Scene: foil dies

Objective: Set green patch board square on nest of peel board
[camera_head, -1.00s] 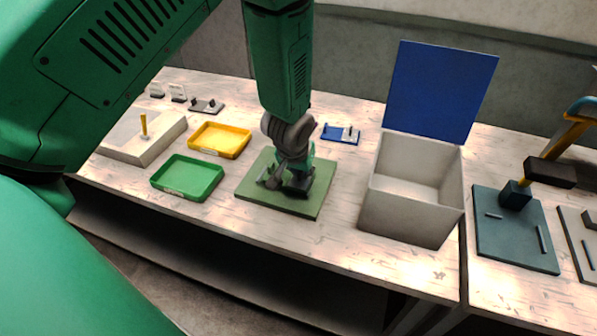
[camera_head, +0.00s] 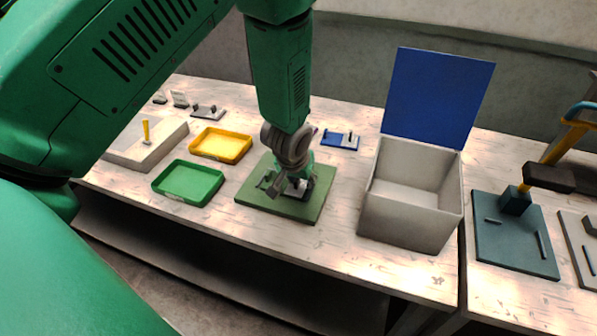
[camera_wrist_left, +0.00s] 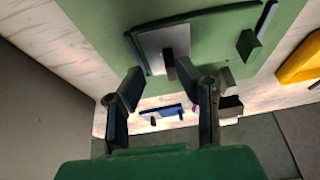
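A flat green board (camera_head: 300,210), which I take as the peel board, lies on the bench. My left gripper (camera_head: 288,188) is low over its middle. In the left wrist view the board (camera_wrist_left: 95,22) fills the top and bears a pale grey square plate (camera_wrist_left: 153,45) with a dark bar, a dark green edge strip and a small dark block (camera_wrist_left: 248,45). The left gripper's fingers (camera_wrist_left: 160,80) stand apart with no board visibly between them. Whether they touch the plate, I cannot tell. I cannot pick out the green patch board for certain. My right gripper is not in view.
A green tray (camera_head: 188,200) and a yellow tray (camera_head: 220,157) stand left of the board. A small blue board (camera_head: 340,141) lies behind. A grey bin (camera_head: 410,222) with a raised blue lid (camera_head: 438,98) stands close on the right.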

